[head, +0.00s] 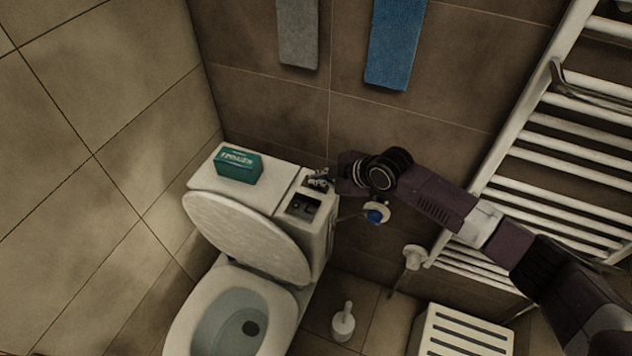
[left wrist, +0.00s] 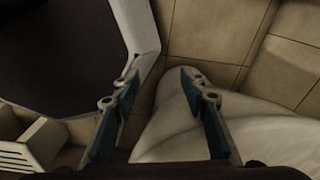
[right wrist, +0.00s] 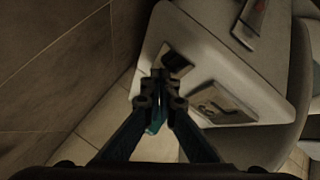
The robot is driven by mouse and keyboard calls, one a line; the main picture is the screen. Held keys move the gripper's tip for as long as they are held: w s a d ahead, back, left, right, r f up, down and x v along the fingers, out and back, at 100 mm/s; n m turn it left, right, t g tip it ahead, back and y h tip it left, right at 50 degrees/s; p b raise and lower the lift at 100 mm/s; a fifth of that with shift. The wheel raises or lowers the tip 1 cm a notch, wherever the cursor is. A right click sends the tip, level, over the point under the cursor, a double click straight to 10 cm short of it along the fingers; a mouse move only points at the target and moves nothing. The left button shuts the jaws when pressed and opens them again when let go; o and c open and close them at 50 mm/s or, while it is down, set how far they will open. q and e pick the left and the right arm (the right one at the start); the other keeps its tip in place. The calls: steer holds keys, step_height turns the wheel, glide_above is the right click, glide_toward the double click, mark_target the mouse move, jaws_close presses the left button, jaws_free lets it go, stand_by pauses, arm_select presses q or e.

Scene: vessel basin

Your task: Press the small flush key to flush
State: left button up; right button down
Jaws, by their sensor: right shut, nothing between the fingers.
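The toilet (head: 235,320) stands with its lid (head: 245,235) raised against the white cistern (head: 275,172). A recess with dark parts (head: 303,205) shows in the right part of the cistern top. My right gripper (head: 318,181) is shut and empty at this end of the cistern, beside the recess. In the right wrist view its fingertips (right wrist: 160,76) are over the cistern top, close to a dark square part (right wrist: 178,61); a paler rectangular plate (right wrist: 222,103) lies beside. Whether they touch, and which is the small key, I cannot tell. My left gripper (left wrist: 160,78) is open and empty.
A green tissue box (head: 239,166) sits on the cistern. A blue valve knob (head: 376,213) is on the wall right of it. A towel radiator (head: 545,150), a toilet brush (head: 343,322) and a slatted white stool (head: 462,332) stand to the right. Two towels hang above.

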steer(key=shift+r+p, duration=0.6)
steer(key=shift+r, duration=0.2)
step_height(320, 180, up, 5)
steer(key=p, duration=0.4)
steer(key=shift+r, duration=0.1)
stand_by(0.5)
